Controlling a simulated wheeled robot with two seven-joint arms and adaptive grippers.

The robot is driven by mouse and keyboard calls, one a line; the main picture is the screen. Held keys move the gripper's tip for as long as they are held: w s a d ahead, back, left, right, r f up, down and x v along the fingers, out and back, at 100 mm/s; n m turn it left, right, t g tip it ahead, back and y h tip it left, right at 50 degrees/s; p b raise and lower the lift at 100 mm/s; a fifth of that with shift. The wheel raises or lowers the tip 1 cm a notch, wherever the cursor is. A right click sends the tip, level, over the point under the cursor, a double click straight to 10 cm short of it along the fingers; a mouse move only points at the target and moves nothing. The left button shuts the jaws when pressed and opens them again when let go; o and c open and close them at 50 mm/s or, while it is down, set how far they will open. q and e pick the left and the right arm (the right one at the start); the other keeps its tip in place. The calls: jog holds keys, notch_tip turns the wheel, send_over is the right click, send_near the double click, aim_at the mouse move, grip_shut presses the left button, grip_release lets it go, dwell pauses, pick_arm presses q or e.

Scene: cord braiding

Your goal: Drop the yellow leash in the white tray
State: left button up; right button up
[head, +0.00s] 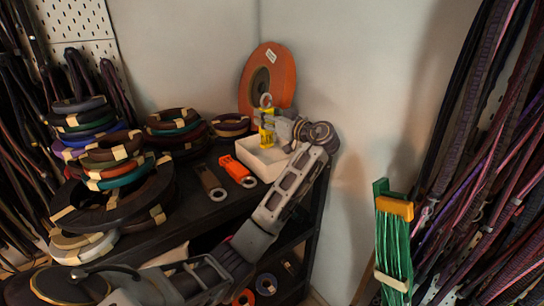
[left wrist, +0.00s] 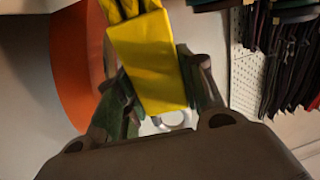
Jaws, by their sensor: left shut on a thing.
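The yellow leash (head: 267,128) hangs in my left gripper (head: 281,126) at the back of the dark shelf, with a pale metal ring at its top. In the left wrist view, the folded yellow leash (left wrist: 150,62) fills the space between the fingers of the left gripper (left wrist: 160,95), which is shut on it. The white tray (head: 270,172) stands on the shelf top just below the leash and gripper. Part of its far side is hidden behind the leash and arm. My right gripper is not in view.
An orange leash (head: 235,168) and a brown leash (head: 208,180) lie left of the tray. Stacked coils (head: 110,165) crowd the shelf's left side. A large orange disc (head: 275,65) leans on the wall behind. A green bundle (head: 393,245) and hanging cords (head: 490,190) are at right.

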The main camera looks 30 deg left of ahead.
pick_arm(q)
jog(key=o, duration=1.2)
jog(key=v, duration=1.2)
dwell(0.5)
